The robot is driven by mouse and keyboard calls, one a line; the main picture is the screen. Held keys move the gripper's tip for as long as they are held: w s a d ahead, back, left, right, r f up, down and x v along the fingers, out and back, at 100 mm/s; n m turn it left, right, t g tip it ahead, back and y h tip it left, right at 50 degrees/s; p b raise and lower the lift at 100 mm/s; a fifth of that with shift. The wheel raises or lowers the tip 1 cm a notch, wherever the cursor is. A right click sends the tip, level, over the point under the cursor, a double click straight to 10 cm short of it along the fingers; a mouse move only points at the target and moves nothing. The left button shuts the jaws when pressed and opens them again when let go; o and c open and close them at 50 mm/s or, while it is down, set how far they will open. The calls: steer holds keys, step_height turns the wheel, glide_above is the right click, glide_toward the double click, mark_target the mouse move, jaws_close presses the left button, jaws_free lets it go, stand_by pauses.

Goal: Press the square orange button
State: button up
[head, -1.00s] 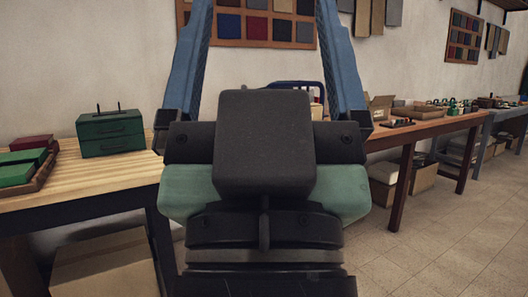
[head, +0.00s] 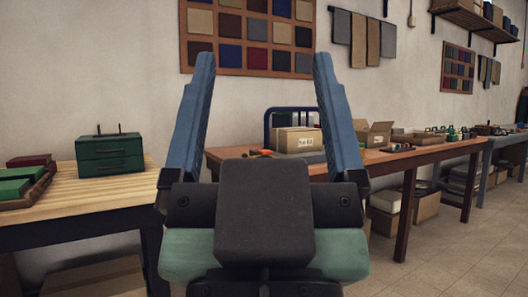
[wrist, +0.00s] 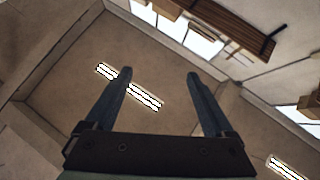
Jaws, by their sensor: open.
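My gripper (head: 264,75) stands upright in the middle of the head view, with its two blue fingers wide apart and nothing between them. It also shows in the wrist view (wrist: 158,74), pointing toward the ceiling and its lights. I cannot make out a square orange button in either view. A tiny orange spot (head: 264,152) shows on the brown table behind the gripper, too small to identify.
A light wooden table (head: 100,190) at left bears a green drawer box (head: 110,153) and green and red boxes. A brown table (head: 425,151) behind bears cardboard boxes, one labelled (head: 296,140). Fabric swatch boards (head: 250,15) hang on the wall. Tiled floor at right is clear.

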steer(key=shift+r+p, duration=0.4)
steer(key=c, duration=0.4)
step_height(320, 180, up, 8)
steer(key=p, duration=0.8)
steer(key=shift+r, duration=0.2)
jaws_close()
step_height(320, 180, up, 36)
steer(key=p, duration=3.6)
steer(key=shift+f, duration=0.15)
